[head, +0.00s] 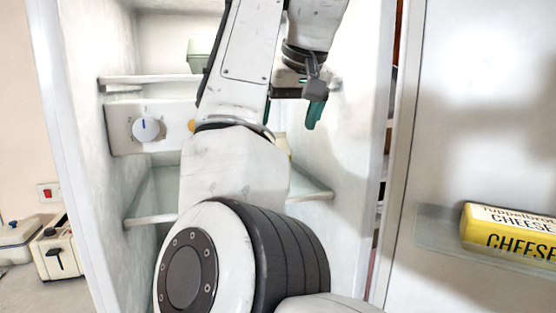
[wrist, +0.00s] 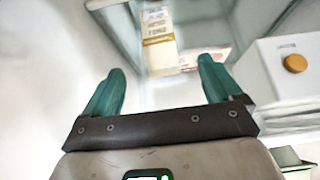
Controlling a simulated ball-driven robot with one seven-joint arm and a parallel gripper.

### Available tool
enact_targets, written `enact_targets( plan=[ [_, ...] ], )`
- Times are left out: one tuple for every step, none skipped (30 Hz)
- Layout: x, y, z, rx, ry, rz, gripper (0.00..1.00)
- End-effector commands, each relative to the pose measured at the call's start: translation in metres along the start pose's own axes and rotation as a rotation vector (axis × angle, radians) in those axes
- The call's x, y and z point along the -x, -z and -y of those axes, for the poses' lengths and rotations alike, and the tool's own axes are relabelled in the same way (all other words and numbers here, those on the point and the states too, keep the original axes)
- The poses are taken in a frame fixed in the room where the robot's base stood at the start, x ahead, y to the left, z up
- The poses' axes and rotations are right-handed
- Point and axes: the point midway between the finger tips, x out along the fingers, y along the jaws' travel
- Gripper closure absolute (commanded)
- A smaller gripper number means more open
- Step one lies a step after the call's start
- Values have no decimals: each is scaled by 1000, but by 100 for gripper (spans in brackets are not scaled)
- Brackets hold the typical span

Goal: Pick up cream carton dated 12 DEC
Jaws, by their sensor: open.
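In the wrist view, my gripper (wrist: 161,68) has two teal fingers spread wide with nothing between them. A pale carton (wrist: 158,28) with a tan band and small printed lines stands beyond the fingertips, near the top centre; its print is too blurred for me to read a date. A second pale item (wrist: 190,60) with reddish print shows beside and behind it, partly hidden by the right finger. In the head view, my gripper (head: 292,110) is inside the fridge at the right, below the upper shelf. A small cream-coloured patch (head: 283,145) shows behind my arm there, mostly hidden.
A white control box with a dial (head: 146,129) and an orange knob (wrist: 295,63) is on the fridge's left side. A green container (head: 198,52) is on the upper shelf (head: 150,80). A lower shelf (head: 150,220) is below. The open door holds a yellow cheese pack (head: 510,235).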

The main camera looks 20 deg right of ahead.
Motion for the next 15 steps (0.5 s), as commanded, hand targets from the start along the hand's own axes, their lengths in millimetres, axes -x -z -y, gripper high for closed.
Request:
enact_targets(
  plan=[
    [2,2,1,-3,5,-1,8],
    [-1,1,1,-2,5,1,8],
    [-5,1,1,-2,4,2,8],
    [-9,1,1,-1,3,2,8],
    [-13,1,1,-1,3,2,8],
    [-20,1,1,-1,3,4,8],
    [-24,1,1,-1,3,3,8],
    [-29,1,1,-1,2,3,8],
    [-36,1,1,-1,2,3,8],
    [-40,1,1,-1,2,2,8],
    [-44,1,1,-1,2,2,8],
    [-49,1,1,-1,2,2,8],
    [-52,1,1,-1,2,1,8],
    [-54,1,1,-1,2,1,8],
    [-56,1,1,-1,2,1,8]
  ],
)
